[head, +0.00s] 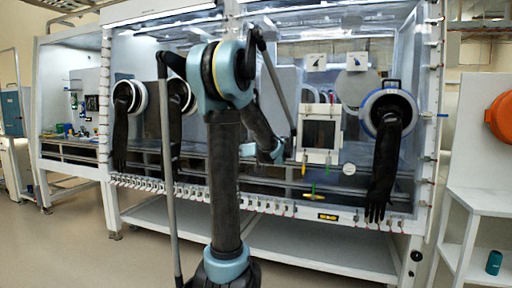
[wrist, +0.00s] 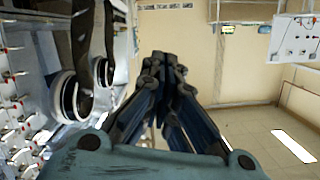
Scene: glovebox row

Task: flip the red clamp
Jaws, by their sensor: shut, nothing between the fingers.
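A row of small white clamps with red tips (head: 150,184) runs along the lower front edge of the glovebox. More of these clamps (head: 428,165) run up its right frame. The wrist view shows red-tipped clamps (wrist: 14,138) at the left edge. I cannot tell which one is the red clamp. My gripper (wrist: 165,62) is shut and empty in the wrist view, pointing away from the camera, with the clamps off to its left and apart from it. In the head view my arm stands before the glovebox, and its fingertips are not clear.
The glovebox has round ports with hanging black gloves (head: 385,160) at right and left (head: 121,125). A white panel box (head: 320,133) is on the front. A white shelf unit (head: 478,200) with an orange round object (head: 501,118) stands at right. Open floor (head: 75,240) lies at left.

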